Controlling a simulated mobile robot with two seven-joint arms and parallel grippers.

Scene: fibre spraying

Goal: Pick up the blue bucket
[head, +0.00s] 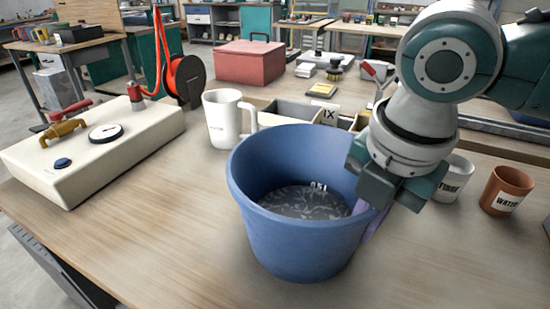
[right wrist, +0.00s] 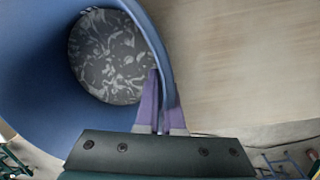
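The blue bucket (head: 300,236) is upright at the middle of the wooden table, its open top facing up. Its dark, pale-marked bottom shows inside, and it also shows in the right wrist view (right wrist: 38,85). My right gripper (head: 368,212) comes down from the right at the bucket's right rim. In the right wrist view its purple fingers (right wrist: 160,105) straddle the wall, one inside and one outside, closed on it. I cannot tell whether the bucket's base touches the table. My left gripper is not in view.
A white mug (head: 226,118) stands behind the bucket, near a grey divided tray (head: 285,112). A cream box with a gauge (head: 95,150) lies left. A brown cup (head: 506,190) and a white cup (head: 455,178) stand right. The table's (head: 165,235) front left is clear.

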